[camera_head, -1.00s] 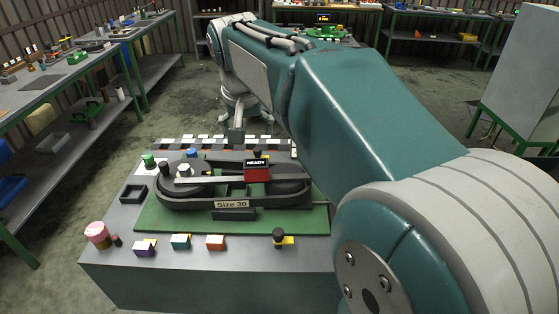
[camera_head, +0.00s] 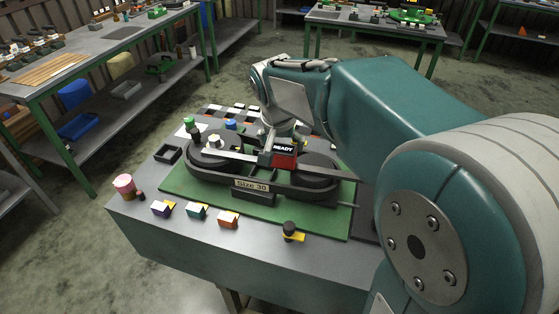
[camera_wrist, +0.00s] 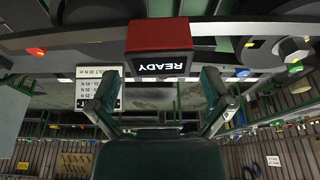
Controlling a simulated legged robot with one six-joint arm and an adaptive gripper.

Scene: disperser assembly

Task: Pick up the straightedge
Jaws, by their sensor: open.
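The straightedge appears to be the long pale bar (camera_head: 232,153) lying across the top of the belt unit marked "Size 30" (camera_head: 250,185). A red block labelled READY (camera_head: 284,158) sits at its middle. In the wrist view the bar (camera_wrist: 75,38) crosses the top, behind and beside the red block (camera_wrist: 160,45). My gripper (camera_wrist: 160,92) is open and empty, its two fingers spread on either side below the block, apart from it. In the head view my gripper's tips are just behind the block and partly hidden.
The unit stands on a green plate (camera_head: 185,196) on a grey table. Several small coloured blocks, a pink-topped cylinder (camera_head: 124,185) and a black tray (camera_head: 168,154) lie around it. Shelved benches stand to the left.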

